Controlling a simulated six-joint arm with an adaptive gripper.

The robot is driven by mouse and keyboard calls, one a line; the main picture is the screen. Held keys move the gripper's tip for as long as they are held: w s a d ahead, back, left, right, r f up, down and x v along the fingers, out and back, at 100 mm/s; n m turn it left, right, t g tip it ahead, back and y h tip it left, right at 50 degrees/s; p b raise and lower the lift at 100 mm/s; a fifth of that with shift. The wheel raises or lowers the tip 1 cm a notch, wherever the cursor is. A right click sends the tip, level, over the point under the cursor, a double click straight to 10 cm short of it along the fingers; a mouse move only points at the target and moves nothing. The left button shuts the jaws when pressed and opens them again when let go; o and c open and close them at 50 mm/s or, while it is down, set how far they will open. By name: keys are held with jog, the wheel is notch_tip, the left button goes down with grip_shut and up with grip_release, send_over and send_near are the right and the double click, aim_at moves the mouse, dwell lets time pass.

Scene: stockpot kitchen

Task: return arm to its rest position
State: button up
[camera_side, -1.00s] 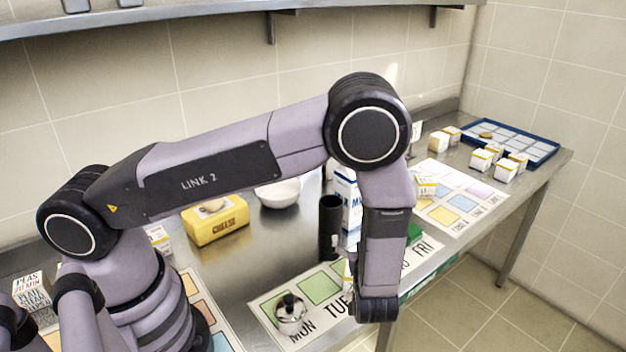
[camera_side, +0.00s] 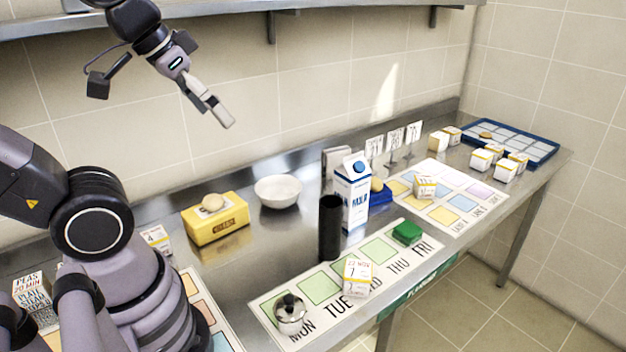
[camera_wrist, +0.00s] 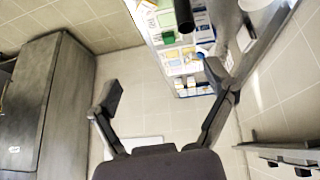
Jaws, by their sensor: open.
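My gripper (camera_side: 212,104) is raised high at the upper left of the side view, in front of the tiled wall and well above the steel table (camera_side: 262,243). In the wrist view my gripper (camera_wrist: 163,88) has its two fingers spread wide apart with nothing between them. The fingers touch nothing in either view. My arm is folded back, and part of it is outside the side view.
Below stand a milk carton (camera_side: 352,195), dark cylinder (camera_side: 330,228), white bowl (camera_side: 278,190), yellow cheese box (camera_side: 215,218), small white box (camera_side: 357,277) and metal-lidded item (camera_side: 290,312). A blue tray (camera_side: 540,150) is far right. A wall shelf (camera_side: 350,5) runs along the top.

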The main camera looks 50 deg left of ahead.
jog(key=s, duration=0.1)
jog(key=s+a, duration=0.1)
jog(key=s, duration=0.1)
jog(key=shift+a+f+g+y, duration=0.25)
jog(key=shift+g+y, duration=0.05)
jog(key=shift+y, duration=0.1)
jog(key=shift+w, duration=0.1)
dwell(0.8)
